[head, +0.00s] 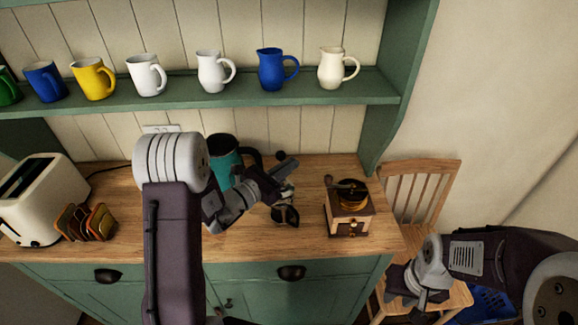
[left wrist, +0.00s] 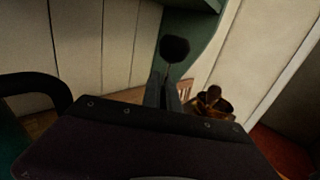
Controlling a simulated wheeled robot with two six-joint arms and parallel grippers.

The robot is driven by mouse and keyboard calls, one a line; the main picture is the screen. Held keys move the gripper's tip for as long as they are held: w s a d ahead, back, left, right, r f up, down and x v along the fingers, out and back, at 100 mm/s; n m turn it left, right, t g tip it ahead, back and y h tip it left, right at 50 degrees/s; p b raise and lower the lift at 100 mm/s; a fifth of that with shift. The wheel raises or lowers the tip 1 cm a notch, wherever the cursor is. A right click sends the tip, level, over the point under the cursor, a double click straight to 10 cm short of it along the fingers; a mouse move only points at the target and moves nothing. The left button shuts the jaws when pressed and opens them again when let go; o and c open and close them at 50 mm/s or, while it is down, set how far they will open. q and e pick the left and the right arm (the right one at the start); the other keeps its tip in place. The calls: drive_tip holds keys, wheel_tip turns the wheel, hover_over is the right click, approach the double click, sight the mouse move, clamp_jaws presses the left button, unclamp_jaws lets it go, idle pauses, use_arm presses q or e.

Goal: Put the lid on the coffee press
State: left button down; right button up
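My left gripper (head: 284,178) is above the counter, with its fingers closed around the thin rod of the coffee press lid. The lid's round black knob (head: 281,155) stands just above the fingers, and it also shows in the left wrist view (left wrist: 174,48).
A wooden coffee grinder (head: 348,210) stands right of the press. A teal jug (head: 222,160) stands behind my left arm. A toaster (head: 40,195) and a rack (head: 88,222) are at the left. Several mugs and jugs line the shelf (head: 190,90). A chair (head: 425,185) is at the right.

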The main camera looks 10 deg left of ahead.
use_arm(q)
drive_tip(key=shift+f+b, duration=0.6)
drive_tip(key=shift+f, duration=0.05)
drive_tip(key=c, duration=1.9)
unclamp_jaws()
drive_tip(key=shift+r, duration=0.1)
drive_tip(key=shift+s+a, duration=0.1)
drive_tip(key=shift+s, duration=0.05)
drive_tip(key=b+v, duration=0.1)
drive_tip(key=v, duration=0.9)
drive_tip(key=shift+s+a, duration=0.15)
drive_tip(key=shift+s, duration=0.15)
